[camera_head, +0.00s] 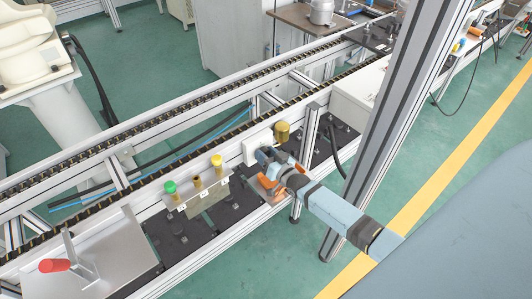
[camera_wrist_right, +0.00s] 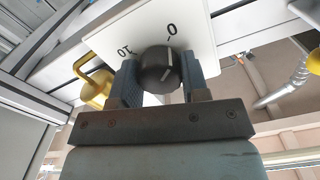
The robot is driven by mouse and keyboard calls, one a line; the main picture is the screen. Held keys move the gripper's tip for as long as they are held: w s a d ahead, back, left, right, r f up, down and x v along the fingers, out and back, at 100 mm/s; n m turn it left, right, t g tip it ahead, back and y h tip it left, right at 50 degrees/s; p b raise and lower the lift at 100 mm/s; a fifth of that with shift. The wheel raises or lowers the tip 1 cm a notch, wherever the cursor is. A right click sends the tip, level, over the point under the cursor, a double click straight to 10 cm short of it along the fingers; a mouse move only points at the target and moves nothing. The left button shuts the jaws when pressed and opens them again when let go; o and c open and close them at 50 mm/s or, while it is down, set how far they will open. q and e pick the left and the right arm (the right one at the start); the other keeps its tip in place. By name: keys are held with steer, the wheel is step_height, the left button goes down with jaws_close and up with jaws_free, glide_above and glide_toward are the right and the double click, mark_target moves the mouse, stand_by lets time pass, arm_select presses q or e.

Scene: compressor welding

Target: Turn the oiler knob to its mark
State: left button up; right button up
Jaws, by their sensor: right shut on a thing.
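The oiler knob (camera_wrist_right: 160,68) is round and black with a short white line on its face. My right gripper (camera_wrist_right: 160,82) is shut on the knob, one finger on each side. In the head view my right gripper (camera_head: 264,156) is at the white plate (camera_head: 252,148) beside the rail; the knob is hidden there behind the gripper. My left gripper is not in view.
A brass-coloured cup (camera_head: 282,131) stands just behind the plate. Green (camera_head: 170,187) and yellow (camera_head: 217,161) capped parts stand on a bracket to the left. A grey upright post (camera_head: 395,130) rises to the right of my arm. A red handle (camera_head: 54,265) is at the lower left.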

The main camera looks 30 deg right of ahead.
steer(key=shift+n, duration=0.6)
steer(key=o, duration=0.9)
steer(key=s, duration=0.9)
steer(key=s+d, duration=0.1)
steer(key=s, duration=0.3)
steer(key=shift+s+b, duration=0.35)
steer(key=shift+s, duration=0.05)
